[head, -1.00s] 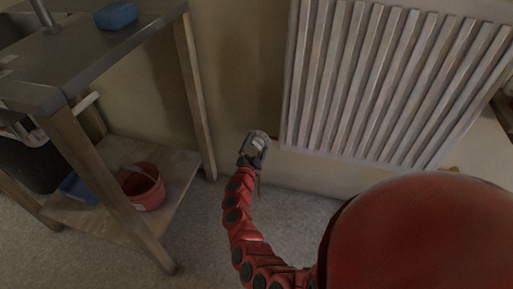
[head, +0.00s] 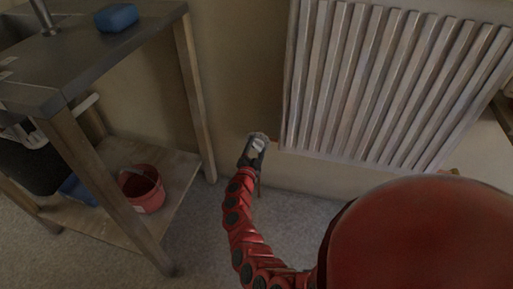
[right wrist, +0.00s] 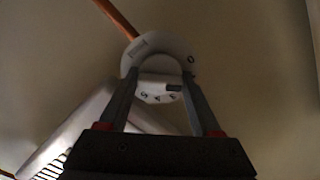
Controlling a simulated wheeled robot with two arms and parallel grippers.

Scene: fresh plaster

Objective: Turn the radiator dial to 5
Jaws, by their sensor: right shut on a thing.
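The white radiator dial (right wrist: 162,88) shows in the right wrist view between my two grey fingers. Some dark marks are on its face and rim, too small and dim to read surely. My right gripper (right wrist: 158,92) is shut on the dial, one finger on each side. In the head view my right gripper (head: 255,147) is at the lower left corner of the white radiator (head: 385,85) and hides most of the dial. My left gripper is not in view.
A sink bench (head: 100,52) with a blue sponge (head: 116,17) stands at the left. A red bucket (head: 146,190) stands on its lower shelf. A copper pipe (right wrist: 117,18) runs to the dial. Open floor lies between bench and radiator.

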